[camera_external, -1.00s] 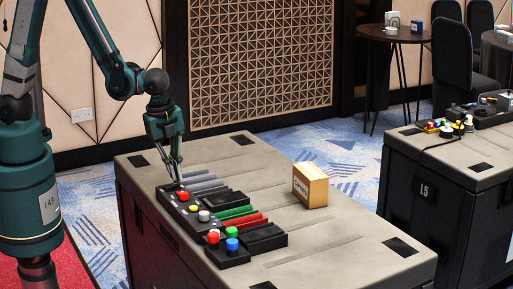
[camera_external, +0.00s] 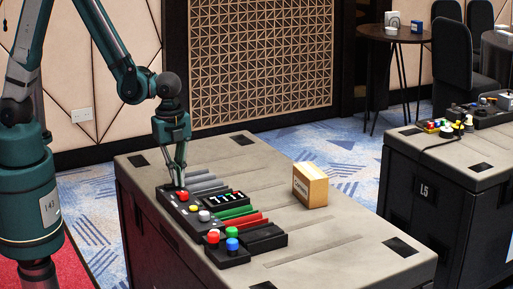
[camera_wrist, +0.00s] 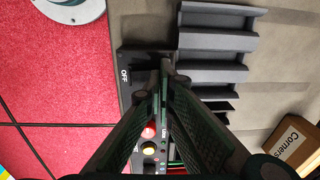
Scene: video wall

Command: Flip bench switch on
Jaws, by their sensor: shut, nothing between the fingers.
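The black control panel (camera_external: 171,203) lies along the left edge of the grey bench top. My gripper (camera_external: 180,185) is shut and empty, pointing down with its tips at the far end of the panel. In the wrist view my gripper (camera_wrist: 161,72) covers part of the panel (camera_wrist: 133,100), beside a white OFF label (camera_wrist: 124,75). The switch itself is hidden behind the fingers, so I cannot tell its position or whether the tips touch it. A small display (camera_external: 226,198) on the panel is lit with white characters.
Near the fingertips are a red button (camera_external: 183,196) and a yellow button (camera_external: 193,208). Grey trays (camera_external: 207,183) lie beside the panel. A cardboard box (camera_external: 311,187) stands further right. A second bench (camera_external: 450,165) stands at the right.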

